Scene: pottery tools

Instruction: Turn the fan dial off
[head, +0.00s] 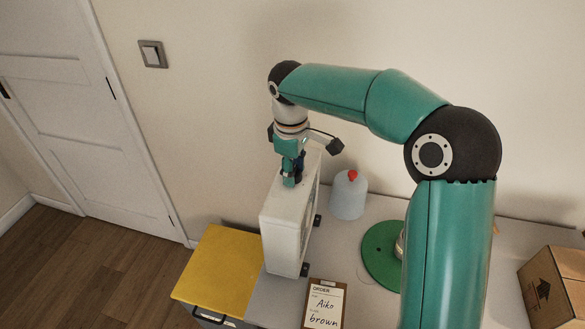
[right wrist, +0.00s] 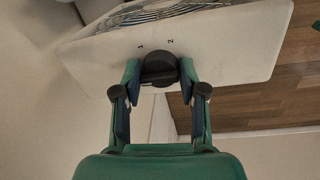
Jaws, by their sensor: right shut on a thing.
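The fan is a white box-shaped unit (head: 283,230) standing upright on the grey table against the wall. In the right wrist view its white casing (right wrist: 225,50) and part of its wire grille (right wrist: 150,14) show. A black round dial (right wrist: 160,68) sits on the casing, with small marks such as "2" beside it. My right gripper (right wrist: 160,75) has its two fingers on either side of the dial and is shut on it. In the head view my right gripper (head: 291,178) is at the top of the fan. My left gripper is not in view.
A green disc (head: 384,255), an order card on a clipboard (head: 325,304) and a cardboard box (head: 556,288) are on the table. A yellow-topped box (head: 218,272) is at left.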

